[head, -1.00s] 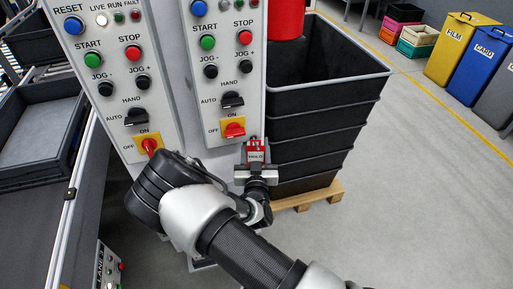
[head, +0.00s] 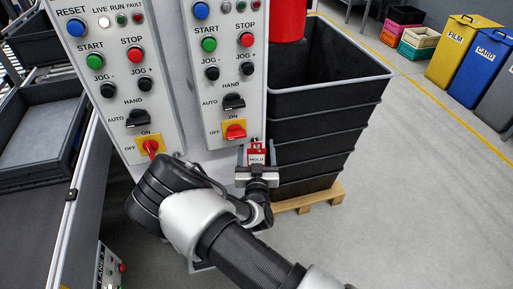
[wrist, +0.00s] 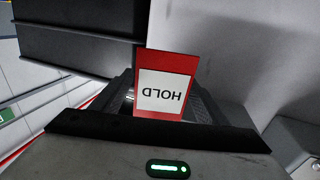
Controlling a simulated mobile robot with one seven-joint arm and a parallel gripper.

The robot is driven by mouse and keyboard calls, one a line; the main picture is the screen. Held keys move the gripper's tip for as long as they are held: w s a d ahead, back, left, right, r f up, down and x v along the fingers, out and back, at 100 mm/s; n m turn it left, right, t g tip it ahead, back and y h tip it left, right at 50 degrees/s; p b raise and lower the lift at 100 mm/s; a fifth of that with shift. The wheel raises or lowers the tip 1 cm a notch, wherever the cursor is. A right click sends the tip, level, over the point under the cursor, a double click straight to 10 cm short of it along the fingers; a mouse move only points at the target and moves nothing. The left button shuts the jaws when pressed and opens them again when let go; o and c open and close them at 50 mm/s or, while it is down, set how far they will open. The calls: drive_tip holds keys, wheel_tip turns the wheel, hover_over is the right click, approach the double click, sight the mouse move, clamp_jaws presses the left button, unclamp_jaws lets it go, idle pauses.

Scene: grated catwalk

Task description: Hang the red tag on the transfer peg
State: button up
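The red tag (head: 257,157), with a white HOLD label, is upright at the lower right edge of the right control panel. It also shows in the wrist view (wrist: 166,62), its lettering upside down. I cannot make out the transfer peg; the tag and gripper cover that spot. Whether the tag hangs on a peg cannot be told.
Two grey control panels (head: 188,110) with buttons and switches stand close behind my arm. Stacked black crates (head: 320,130) on a wooden pallet (head: 318,198) are just right of the gripper. A conveyor with a grey tray (head: 40,140) is at left.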

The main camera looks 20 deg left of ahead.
drive_tip(key=shift+s, duration=0.1)
drive_tip(key=v, duration=1.7)
drive_tip(key=shift+s+p, duration=0.2)
drive_tip(key=shift+p, duration=0.15)
